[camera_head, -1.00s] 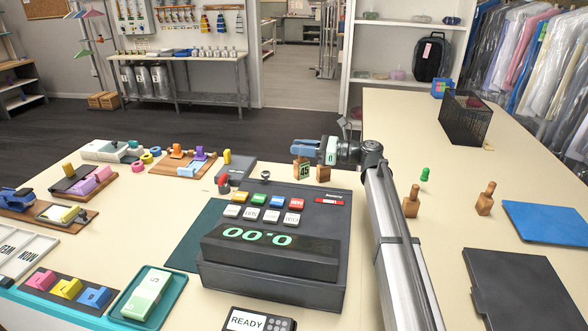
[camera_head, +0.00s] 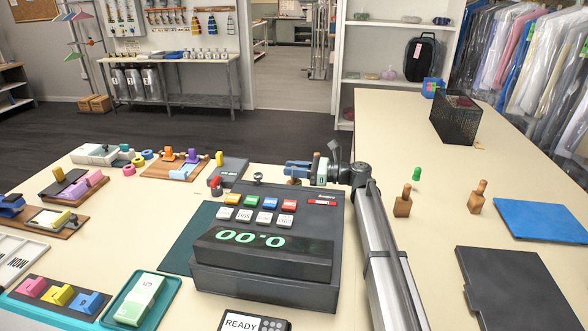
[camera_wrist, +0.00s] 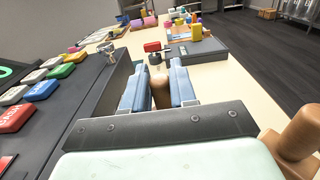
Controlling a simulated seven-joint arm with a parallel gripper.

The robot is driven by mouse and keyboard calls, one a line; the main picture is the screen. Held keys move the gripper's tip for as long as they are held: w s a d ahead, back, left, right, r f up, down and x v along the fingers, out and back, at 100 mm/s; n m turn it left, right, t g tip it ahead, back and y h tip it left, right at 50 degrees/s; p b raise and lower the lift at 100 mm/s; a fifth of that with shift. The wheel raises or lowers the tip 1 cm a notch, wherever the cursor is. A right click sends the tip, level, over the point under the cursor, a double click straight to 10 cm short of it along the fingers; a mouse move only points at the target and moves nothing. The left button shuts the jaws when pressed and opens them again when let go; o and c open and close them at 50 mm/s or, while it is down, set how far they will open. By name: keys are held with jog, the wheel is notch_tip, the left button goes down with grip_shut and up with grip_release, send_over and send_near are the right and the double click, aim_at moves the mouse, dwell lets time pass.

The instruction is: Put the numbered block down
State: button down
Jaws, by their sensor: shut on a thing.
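My gripper (camera_head: 297,169), with blue fingers, is low over the table just behind the cash register. It is shut on the numbered block (camera_head: 293,181), a wooden piece of which only a little shows below the fingers. In the wrist view my gripper (camera_wrist: 156,82) has the block's round wooden top (camera_wrist: 161,93) between its two fingers. The number is not readable now. Whether the block's base touches the table is hidden.
The dark cash register (camera_head: 265,262) stands close in front of my gripper. Another wooden piece (camera_wrist: 303,132) is close by at the right in the wrist view. Wooden pegs (camera_head: 403,203) (camera_head: 476,199) and a green pawn (camera_head: 416,174) stand right of my arm. A grey box (camera_head: 231,170) is left.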

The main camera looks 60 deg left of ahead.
jog(key=c, duration=0.9)
grip_release()
jog(key=shift+w+r, duration=0.1)
jog(key=v, duration=0.7)
jog(key=shift+d, duration=0.2)
jog(key=shift+w, duration=0.15)
jog(key=shift+c, duration=0.2)
